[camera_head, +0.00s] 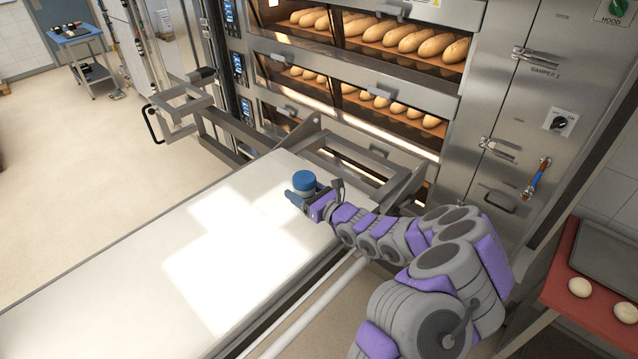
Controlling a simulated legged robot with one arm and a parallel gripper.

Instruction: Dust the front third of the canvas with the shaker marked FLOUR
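The canvas (120,286) is a long pale loader bed running from the lower left up to the front of the deck oven. A small shaker with a blue lid (304,180) is at my gripper (297,196), over the oven end of the canvas. No marking on it can be read from here. My gripper appears closed around the shaker's body, with the blue lid upright above the fingers. I cannot tell how high the shaker is above the canvas. No flour is distinguishable on the canvas, where bright sunlight patches wash out the surface.
The deck oven (400,75) with several loaves stands just beyond the canvas. A metal loader frame (245,130) borders its far end. A red table (590,250) with dough balls and a dark tray is at right. A blue cart (75,35) stands far left; open floor lies left.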

